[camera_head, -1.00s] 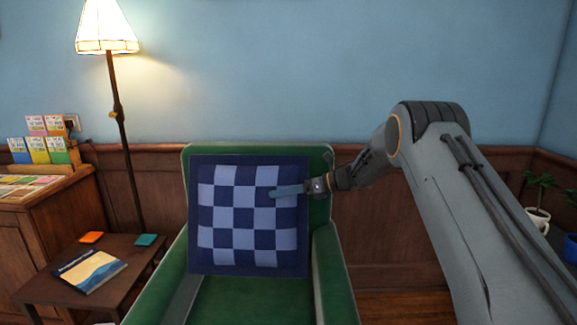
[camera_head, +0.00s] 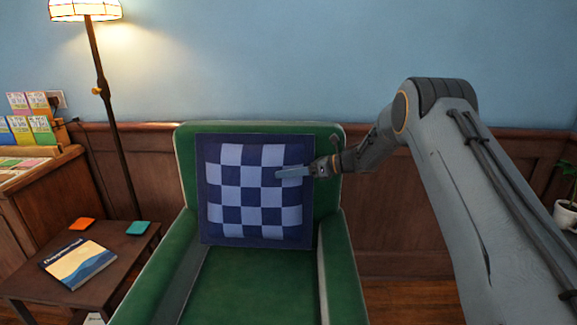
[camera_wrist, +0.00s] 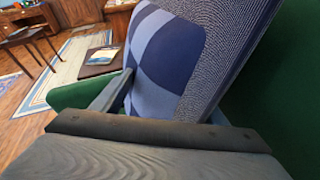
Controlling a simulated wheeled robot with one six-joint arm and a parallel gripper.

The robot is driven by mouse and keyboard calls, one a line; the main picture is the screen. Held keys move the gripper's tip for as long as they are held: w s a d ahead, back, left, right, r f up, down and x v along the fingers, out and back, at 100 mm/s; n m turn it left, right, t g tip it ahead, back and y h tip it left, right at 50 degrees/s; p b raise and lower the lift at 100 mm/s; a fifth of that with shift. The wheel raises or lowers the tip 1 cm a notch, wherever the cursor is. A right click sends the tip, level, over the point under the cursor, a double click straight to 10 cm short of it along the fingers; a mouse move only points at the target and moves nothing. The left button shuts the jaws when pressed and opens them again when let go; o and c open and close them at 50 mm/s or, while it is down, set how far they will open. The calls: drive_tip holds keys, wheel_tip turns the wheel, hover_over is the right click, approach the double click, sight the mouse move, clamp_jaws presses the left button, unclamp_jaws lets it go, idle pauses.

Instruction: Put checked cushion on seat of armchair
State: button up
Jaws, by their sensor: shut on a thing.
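The blue checked cushion (camera_head: 255,190) is upright in front of the backrest of the green armchair (camera_head: 225,285). Its lower edge is near the back of the seat; I cannot tell whether it touches the seat. My gripper (camera_head: 295,172) is shut on the cushion at its right side, one finger lying across its front face. In the wrist view the cushion (camera_wrist: 165,55) fills the upper middle, close beyond the gripper (camera_wrist: 155,130). The chair's green cover (camera_wrist: 285,115) shows at the right there. The front part of the seat is bare.
A low side table (camera_head: 125,245) with a book (camera_head: 78,264) and two coasters stands left of the chair. A floor lamp (camera_head: 110,110) stands behind it. A wooden cabinet with cards (camera_head: 30,195) is at the far left, and a potted plant (camera_head: 566,214) at the far right.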

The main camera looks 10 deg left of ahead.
sight(307, 191)
drive_tip(key=shift+a+f+b, duration=0.1)
drive_tip(key=shift+f+b, duration=1.75)
drive_tip(key=shift+f, duration=2.7)
drive_tip(key=o, duration=1.4)
drive_tip(key=shift+s+f, duration=0.1)
drive_tip(key=shift+v, duration=3.95)
